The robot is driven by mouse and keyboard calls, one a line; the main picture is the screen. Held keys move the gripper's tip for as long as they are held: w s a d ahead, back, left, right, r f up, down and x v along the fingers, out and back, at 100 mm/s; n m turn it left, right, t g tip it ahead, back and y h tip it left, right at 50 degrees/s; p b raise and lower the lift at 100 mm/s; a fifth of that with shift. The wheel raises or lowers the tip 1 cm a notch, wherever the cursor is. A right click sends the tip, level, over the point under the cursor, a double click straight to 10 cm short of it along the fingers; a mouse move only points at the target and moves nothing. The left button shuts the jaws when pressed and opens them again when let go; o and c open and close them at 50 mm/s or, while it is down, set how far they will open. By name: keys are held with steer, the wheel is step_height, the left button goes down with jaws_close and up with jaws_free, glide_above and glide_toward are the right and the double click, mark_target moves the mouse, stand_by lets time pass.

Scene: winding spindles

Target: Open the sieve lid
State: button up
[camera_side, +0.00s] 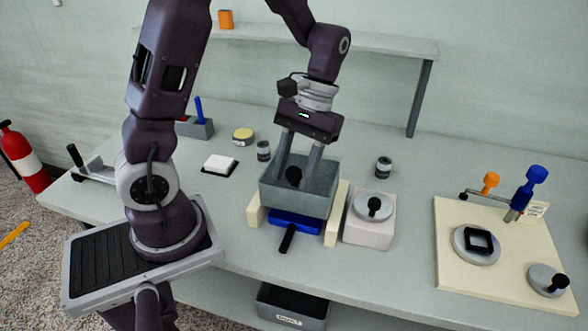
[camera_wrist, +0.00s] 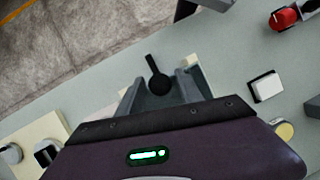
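My gripper (camera_side: 299,172) is over the open-topped grey box (camera_side: 325,190) at mid-table, its two fingers reaching down into it. The fingers are spread apart; in the wrist view my gripper (camera_wrist: 160,92) shows the same gap. A round black knob (camera_side: 293,176) shows at the box, near the left finger; the wrist view shows the knob (camera_wrist: 158,85) between the fingers. I see no contact with it. A blue tray (camera_side: 297,222) with a black handle (camera_side: 287,240) sits below the box. I cannot tell whether the sieve lid is the part with this knob.
Cream rails (camera_side: 338,212) flank the box. Right of it stands a pale block (camera_side: 368,232) with a round grey lid (camera_side: 373,206) and black knob. A cream board (camera_side: 480,270) with fixtures lies far right. A small jar (camera_side: 264,151) and white pad (camera_side: 220,163) stand left.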

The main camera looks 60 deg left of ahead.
jaws_close()
stand_by(1.2)
